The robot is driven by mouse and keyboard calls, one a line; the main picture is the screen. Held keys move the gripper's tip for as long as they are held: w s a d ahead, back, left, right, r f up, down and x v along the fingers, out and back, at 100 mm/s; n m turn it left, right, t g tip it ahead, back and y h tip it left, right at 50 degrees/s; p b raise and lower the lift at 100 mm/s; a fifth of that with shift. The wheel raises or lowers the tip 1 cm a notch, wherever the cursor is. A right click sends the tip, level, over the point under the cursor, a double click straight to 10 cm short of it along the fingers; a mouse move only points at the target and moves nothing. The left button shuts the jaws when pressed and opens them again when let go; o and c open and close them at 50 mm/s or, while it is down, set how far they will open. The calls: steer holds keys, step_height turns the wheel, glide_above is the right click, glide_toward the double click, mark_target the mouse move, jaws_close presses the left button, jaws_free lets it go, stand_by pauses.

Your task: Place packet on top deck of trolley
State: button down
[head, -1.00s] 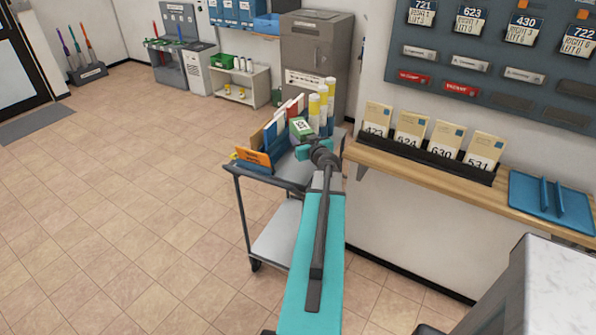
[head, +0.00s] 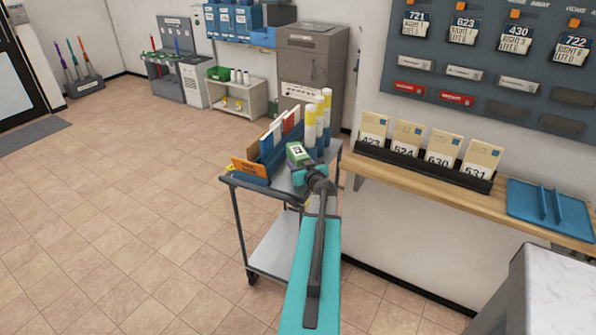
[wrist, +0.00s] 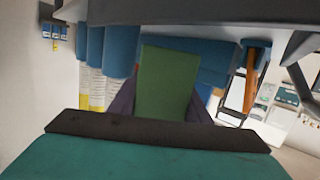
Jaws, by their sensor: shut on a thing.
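A small green packet with a white label (head: 298,153) is held at the end of my arm in the head view. In the wrist view the packet's green face (wrist: 166,82) sits between the two dark fingers. My gripper (head: 308,166) is shut on the packet, at the trolley's top deck. The grey trolley's top deck (head: 283,186) carries a blue file rack and yellow-and-white tubes close to the packet. I cannot tell whether the packet touches the deck.
The blue rack (head: 267,150) holds envelopes on the deck's left. Upright tubes (head: 309,126) stand just behind the packet. A wooden shelf (head: 410,174) with numbered envelopes (head: 438,149) and a blue tray (head: 550,206) runs along the right. Floor at left is clear.

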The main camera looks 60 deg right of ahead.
steer(key=shift+f, duration=1.85)
steer(key=shift+f, duration=0.1)
steer(key=c, duration=1)
jaws_free()
steer(key=shift+r+b+v, duration=0.2)
steer(key=shift+b+v, duration=0.1)
steer(key=shift+v, duration=5.1)
steer(key=shift+s+a, duration=0.4)
steer(key=shift+s, duration=0.1)
